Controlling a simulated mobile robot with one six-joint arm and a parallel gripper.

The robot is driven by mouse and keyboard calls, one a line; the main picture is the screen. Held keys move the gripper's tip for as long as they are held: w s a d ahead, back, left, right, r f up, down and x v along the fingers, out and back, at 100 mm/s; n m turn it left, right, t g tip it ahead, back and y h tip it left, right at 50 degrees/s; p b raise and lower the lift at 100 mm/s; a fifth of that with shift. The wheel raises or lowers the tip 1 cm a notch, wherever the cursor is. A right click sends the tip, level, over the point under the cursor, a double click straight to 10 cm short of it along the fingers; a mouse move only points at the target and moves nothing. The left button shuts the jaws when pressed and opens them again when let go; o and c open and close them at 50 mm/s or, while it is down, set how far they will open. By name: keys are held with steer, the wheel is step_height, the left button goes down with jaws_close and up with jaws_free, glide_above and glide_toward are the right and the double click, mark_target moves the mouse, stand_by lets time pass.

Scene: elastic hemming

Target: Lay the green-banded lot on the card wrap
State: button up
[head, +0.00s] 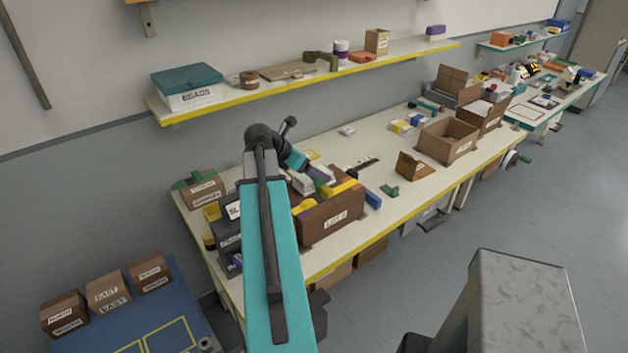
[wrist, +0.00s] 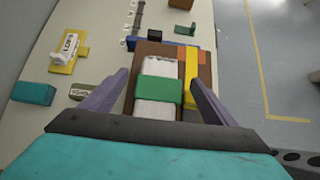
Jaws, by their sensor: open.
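In the wrist view the green-banded lot (wrist: 160,91) is a white stack with a wide green band around its middle. It lies in a brown box (wrist: 148,48), beside a yellow strip (wrist: 191,72). My gripper (wrist: 158,79) is open above it, one finger on each side of the lot; I cannot tell whether they touch it. In the head view the box, labelled LOT 5 (head: 334,219), stands at the table's front edge, and my arm hides part of its contents. A folded brown card piece (head: 413,167), perhaps the card wrap, lies to the right on the table.
Open cartons (head: 449,140) stand farther right on the table (head: 345,150). A green piece (head: 390,191) and a blue block (head: 373,199) lie right of the box. A yellow-edged shelf (head: 300,80) runs along the wall.

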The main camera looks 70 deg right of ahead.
mark_target(328, 168)
steer(key=shift+p+x, duration=1.3)
steer(key=shift+x, duration=1.3)
steer(key=shift+a+f, duration=0.1)
steer(key=c, duration=1.3)
steer(key=shift+r, duration=0.2)
steer(key=shift+r+b, duration=1)
steer(key=shift+r, duration=0.6)
steer(key=shift+s+a+r+b, duration=0.25)
steer(key=shift+s+a+b, duration=0.6)
steer(key=shift+s, duration=1.7)
steer(key=shift+s+a+r+b, duration=0.25)
steer(key=shift+s+a+b, duration=0.65)
steer(key=shift+s, duration=1.65)
steer(key=shift+s+a+r+b, duration=0.2)
steer(key=shift+s+a+b, duration=0.65)
steer(key=shift+s, duration=1.7)
